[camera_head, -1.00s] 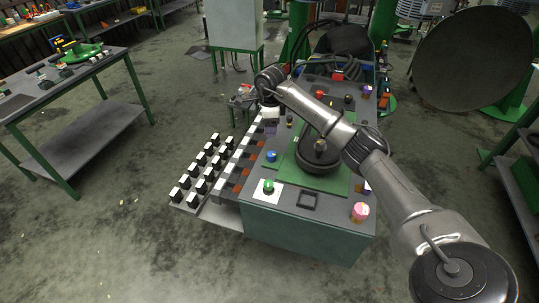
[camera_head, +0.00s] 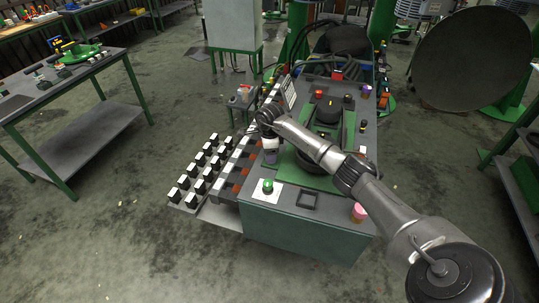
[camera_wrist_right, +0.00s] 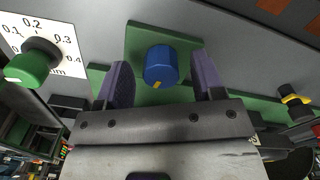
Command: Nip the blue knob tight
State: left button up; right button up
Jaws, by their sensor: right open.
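The blue knob (camera_wrist_right: 160,66) shows in the right wrist view, on a green plate, with a yellow mark on its near edge. My right gripper (camera_wrist_right: 164,80) is open, with one purple-padded finger on each side of the knob. Gaps show between the knob and both fingers. In the head view my right gripper (camera_head: 270,156) points down over the left side of the machine bench and hides the blue knob. My left gripper is not in view.
A green knob (camera_wrist_right: 32,62) with a white scale card (camera_wrist_right: 62,36) sits to the left in the wrist view. A black-and-yellow knob (camera_wrist_right: 292,98) is at the right. Black-and-white blocks (camera_head: 203,168) stand left of the bench. A pink knob (camera_head: 359,212) is at its front right.

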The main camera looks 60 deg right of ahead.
jog(key=shift+f, duration=0.5)
jog(key=c, duration=0.9)
